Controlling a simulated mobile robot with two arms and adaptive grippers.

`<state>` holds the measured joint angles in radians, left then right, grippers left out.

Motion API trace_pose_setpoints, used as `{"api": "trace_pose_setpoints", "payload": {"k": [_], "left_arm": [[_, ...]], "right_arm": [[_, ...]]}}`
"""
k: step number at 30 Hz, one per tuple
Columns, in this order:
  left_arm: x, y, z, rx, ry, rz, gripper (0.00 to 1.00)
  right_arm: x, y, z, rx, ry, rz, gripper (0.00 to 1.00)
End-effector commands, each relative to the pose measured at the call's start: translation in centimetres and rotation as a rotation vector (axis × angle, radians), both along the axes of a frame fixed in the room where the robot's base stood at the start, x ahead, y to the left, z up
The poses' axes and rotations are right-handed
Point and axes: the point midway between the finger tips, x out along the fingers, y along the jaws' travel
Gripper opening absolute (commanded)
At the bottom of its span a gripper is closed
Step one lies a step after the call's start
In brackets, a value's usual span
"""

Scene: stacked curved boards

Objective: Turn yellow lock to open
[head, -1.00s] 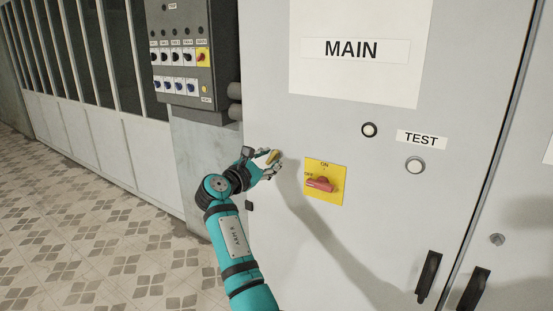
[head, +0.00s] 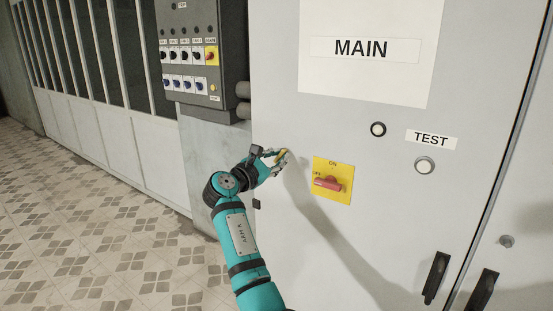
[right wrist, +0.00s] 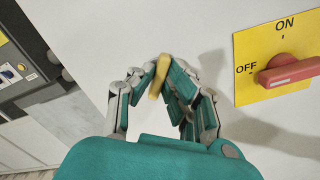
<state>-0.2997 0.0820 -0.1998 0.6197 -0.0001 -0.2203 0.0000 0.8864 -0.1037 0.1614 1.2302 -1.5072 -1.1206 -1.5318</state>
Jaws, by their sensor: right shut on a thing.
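The yellow lock (right wrist: 159,76) is a small yellow piece at the left side of the grey MAIN cabinet door. My right gripper (right wrist: 160,82) is shut on it, with a finger on each side. In the head view the lock (head: 282,155) shows only as a small yellow bit between the fingertips of my right gripper (head: 279,158). In the right wrist view the lock stands upright with a slight tilt. The fingers hide part of it and where it meets the door. My left gripper is not in view.
A red rotary switch (head: 327,184) on a yellow ON/OFF plate (head: 343,168) sits just right of my gripper, its handle roughly level. A dark control box (head: 228,75) juts out at upper left. Black door handles (head: 436,277) are at lower right. Tiled floor (head: 90,250) is clear at left.

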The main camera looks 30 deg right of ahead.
Motion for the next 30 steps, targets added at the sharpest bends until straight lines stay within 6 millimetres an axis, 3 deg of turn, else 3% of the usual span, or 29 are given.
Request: {"api": "trace_pose_setpoints", "payload": {"k": [30], "left_arm": [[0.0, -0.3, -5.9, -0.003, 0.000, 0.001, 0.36]], "right_arm": [[-0.2, -0.1, -0.6, 0.301, -0.733, 0.000, 0.00]]}}
